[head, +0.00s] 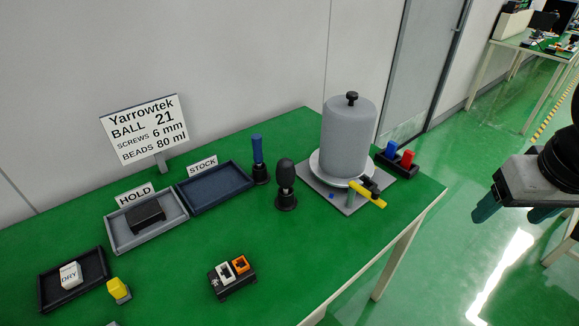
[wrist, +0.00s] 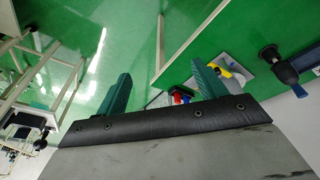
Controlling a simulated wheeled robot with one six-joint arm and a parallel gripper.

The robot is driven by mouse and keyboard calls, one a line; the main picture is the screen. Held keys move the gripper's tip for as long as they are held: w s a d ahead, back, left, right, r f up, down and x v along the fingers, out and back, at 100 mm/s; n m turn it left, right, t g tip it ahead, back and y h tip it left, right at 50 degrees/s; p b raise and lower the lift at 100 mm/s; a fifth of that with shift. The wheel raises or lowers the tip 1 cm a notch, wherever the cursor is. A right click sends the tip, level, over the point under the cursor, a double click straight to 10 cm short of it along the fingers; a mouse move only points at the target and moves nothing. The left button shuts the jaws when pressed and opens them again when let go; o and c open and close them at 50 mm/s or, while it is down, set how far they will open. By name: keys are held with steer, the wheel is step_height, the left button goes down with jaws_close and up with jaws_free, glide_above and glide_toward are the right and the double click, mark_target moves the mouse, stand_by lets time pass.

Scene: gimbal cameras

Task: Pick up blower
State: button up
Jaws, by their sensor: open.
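The blower appears to be the black bulb (head: 286,172) standing upright on a round black foot on the green table, left of the grey bell-shaped cover. A dark bulb-like thing at the right of the wrist view (wrist: 270,54) looks like the same blower. My gripper (head: 514,214) is at the right edge of the head view, off the table's right side and well apart from the blower. Its two teal fingers also show in the wrist view (wrist: 162,80), spread apart with nothing between them.
The grey cover (head: 348,140) stands on a plate with a yellow-handled valve (head: 368,195). A blue-handled tool (head: 258,160) stands left of the blower. The STOCK tray (head: 215,187) is empty; the HOLD tray (head: 120,234) holds a black block.

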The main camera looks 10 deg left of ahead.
steer(key=w+a+f+n+t+y, duration=0.1)
steer(key=w+a+f+n+t, duration=0.2)
steer(key=w, duration=0.4)
steer(key=w+a+f+n+t+y, duration=0.1)
steer(key=w+a+f+y, duration=0.15)
steer(key=w+a, duration=0.4)
steer(key=w+a+f+n+t, duration=0.2)
steer(key=w+a+f, duration=0.15)
steer(key=w, duration=0.45)
steer(key=n+g+y, duration=0.1)
steer(key=n+y, duration=0.4)
steer(key=y, duration=0.6)
glide_toward(280, 175)
steer(key=w+a+f, duration=0.1)
steer(key=w, duration=0.1)
steer(key=w+a+f, duration=0.2)
steer(key=shift+f, duration=0.25)
steer(key=x, duration=0.7)
steer(key=shift+w, duration=0.3)
steer(key=c, duration=1.1)
